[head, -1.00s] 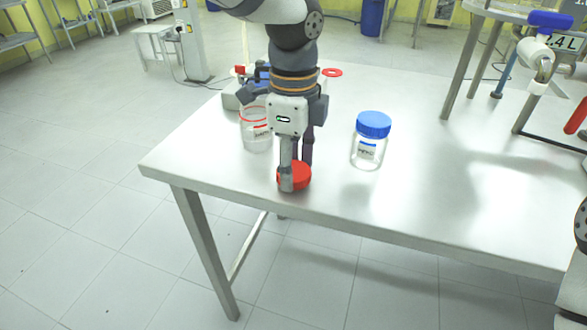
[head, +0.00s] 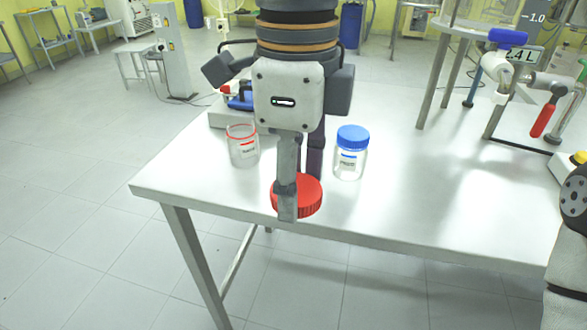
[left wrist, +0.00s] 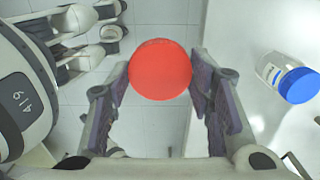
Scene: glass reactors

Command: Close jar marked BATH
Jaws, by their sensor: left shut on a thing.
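The open glass jar (head: 243,150) with a red rim ring stands on the table to the left of my left gripper; its label is too small to read. My left gripper (head: 297,196) is shut on the red lid (head: 308,197) and holds it above the table near the front edge. The red lid also shows between the fingers in the left wrist view (left wrist: 160,68). A second glass jar with a blue lid (head: 353,136) stands upright to the right of the gripper. It also shows at the right of the left wrist view (left wrist: 298,86).
The metal table (head: 420,215) has free room at its middle and front right. A device with a blue part (head: 240,101) sits behind the open jar. A glass reactor stand with a red-handled valve (head: 543,121) stands at the back right.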

